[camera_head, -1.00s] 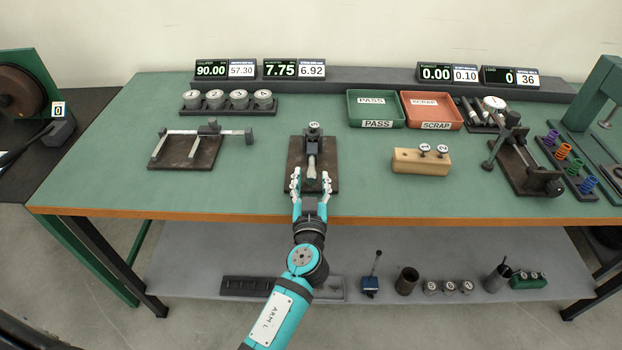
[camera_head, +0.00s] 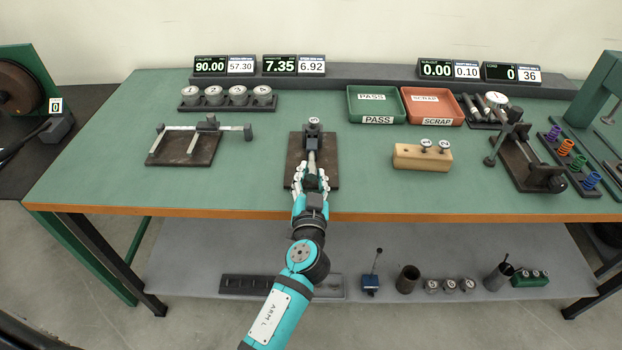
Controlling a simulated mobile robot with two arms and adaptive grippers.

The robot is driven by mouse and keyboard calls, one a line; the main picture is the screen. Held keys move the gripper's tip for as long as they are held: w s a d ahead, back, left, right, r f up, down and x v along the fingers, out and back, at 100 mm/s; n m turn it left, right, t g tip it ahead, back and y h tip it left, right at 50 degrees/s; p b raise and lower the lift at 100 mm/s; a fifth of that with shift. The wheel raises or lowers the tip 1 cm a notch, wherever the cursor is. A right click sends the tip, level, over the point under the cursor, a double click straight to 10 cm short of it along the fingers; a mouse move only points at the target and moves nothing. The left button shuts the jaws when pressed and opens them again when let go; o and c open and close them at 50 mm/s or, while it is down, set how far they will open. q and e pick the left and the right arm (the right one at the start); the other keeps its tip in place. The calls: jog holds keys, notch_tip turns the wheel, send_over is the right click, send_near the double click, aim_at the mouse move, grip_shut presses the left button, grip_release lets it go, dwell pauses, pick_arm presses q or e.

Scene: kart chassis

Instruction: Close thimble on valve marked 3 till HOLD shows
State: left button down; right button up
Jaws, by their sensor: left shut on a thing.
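The micrometer (camera_head: 311,143) stands on a dark brown plate (camera_head: 325,178) at the middle of the bench. A valve (camera_head: 314,123) with a pale round head sits at its far end; its number is too small to read surely. The thimble is at the near end, mostly hidden by my fingers. My left gripper (camera_head: 310,182) is shut on the thimble. The micrometer display (camera_head: 279,66) reads 7.35, with 6.92 on the white panel beside it (camera_head: 311,66). I see no HOLD on it. My right gripper is not in view.
A wooden block (camera_head: 422,158) with two valves stands to the right. The green PASS tray (camera_head: 376,119) and red SCRAP tray (camera_head: 430,121) are behind it. A caliper (camera_head: 183,148) lies on a plate to the left. The bench between these is clear.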

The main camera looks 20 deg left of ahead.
pick_arm(q)
jog(key=shift+r+m, duration=0.1)
jog(key=shift+m, duration=1.2)
jog(key=c, duration=1)
grip_release()
